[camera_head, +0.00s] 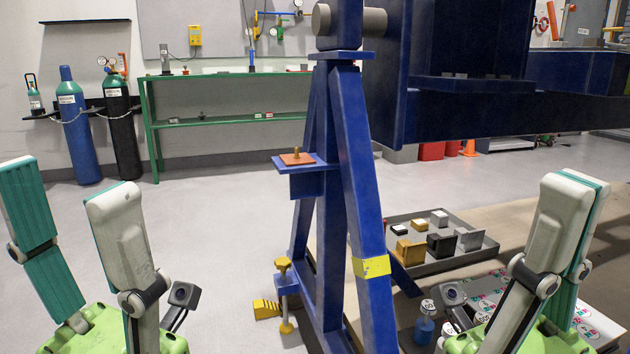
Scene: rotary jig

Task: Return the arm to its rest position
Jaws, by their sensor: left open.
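My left gripper (62,180) is at the lower left, pointing up. Its two white fingers with teal pads stand wide apart, and nothing is between them. My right gripper (580,184) is at the lower right, also pointing up. Its fingers overlap in this view, so the gap between them is hidden; I see no object in it. Both grippers are apart from the blue jig stand (347,150), which rises between them.
A grey tray (442,268) with several small blocks lies right of the stand. A blue bottle (425,324) stands near my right gripper. A yellow-handled clamp (285,285) is at the stand's left foot. A green shelf (225,122) and gas cylinders (77,125) are far back. Floor at left is clear.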

